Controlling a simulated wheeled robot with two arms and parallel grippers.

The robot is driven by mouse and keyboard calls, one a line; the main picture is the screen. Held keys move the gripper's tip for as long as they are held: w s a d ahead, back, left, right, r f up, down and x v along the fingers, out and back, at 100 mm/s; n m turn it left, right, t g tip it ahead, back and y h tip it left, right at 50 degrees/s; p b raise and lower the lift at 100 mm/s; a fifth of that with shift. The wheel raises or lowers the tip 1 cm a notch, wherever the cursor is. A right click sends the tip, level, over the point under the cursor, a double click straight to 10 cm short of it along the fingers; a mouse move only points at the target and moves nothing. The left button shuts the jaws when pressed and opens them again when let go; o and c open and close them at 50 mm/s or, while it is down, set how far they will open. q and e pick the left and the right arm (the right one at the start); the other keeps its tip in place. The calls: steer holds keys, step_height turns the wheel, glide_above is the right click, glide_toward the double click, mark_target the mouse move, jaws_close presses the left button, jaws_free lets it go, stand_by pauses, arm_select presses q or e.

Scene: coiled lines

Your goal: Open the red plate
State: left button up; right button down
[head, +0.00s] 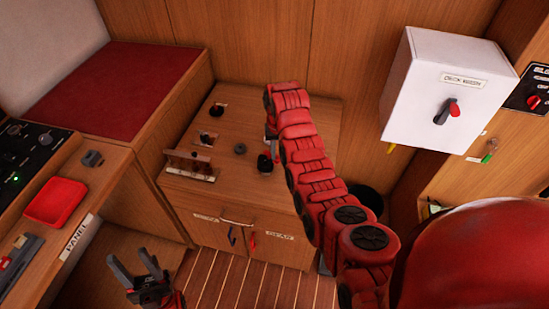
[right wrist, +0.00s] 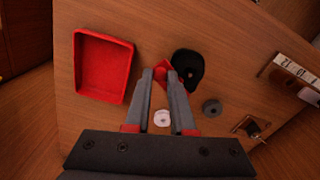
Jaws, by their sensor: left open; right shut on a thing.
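My right gripper (right wrist: 164,88) is shut on a small red piece (right wrist: 163,74) beside a black round thing (right wrist: 188,68) on the wooden cabinet top. Only part of the red piece shows between the fingertips; I cannot tell whether it is the red plate. In the head view my red right arm hides most of this gripper; the black thing (head: 265,163) shows below it. My left gripper (head: 130,262) is open and empty, low over the floor at the lower left.
A red tray (right wrist: 101,67) lies left of the right gripper in the wrist view. Another red tray (head: 56,202) is on the left panel. A slotted wooden rack (head: 190,165) stands on the cabinet top (head: 235,115). A white switch box (head: 440,85) hangs at right.

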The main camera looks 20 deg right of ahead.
steer(key=w+d+n+b, duration=0.1)
steer(key=n+b, duration=0.1)
steer(key=n, duration=0.1)
steer(key=w+n+b, duration=0.1)
steer(key=n+b, duration=0.1)
steer(key=n, duration=0.1)
steer(key=w+d+n+b, duration=0.1)
steer(key=n+b, duration=0.1)
steer(key=n, duration=0.1)
steer(key=shift+w+d+n, duration=0.25)
steer(key=shift+d+n, duration=0.05)
steer(key=shift+d, duration=0.05)
stand_by(1.1)
steer(key=c, duration=0.8)
jaws_free()
steer(key=shift+o, duration=0.2)
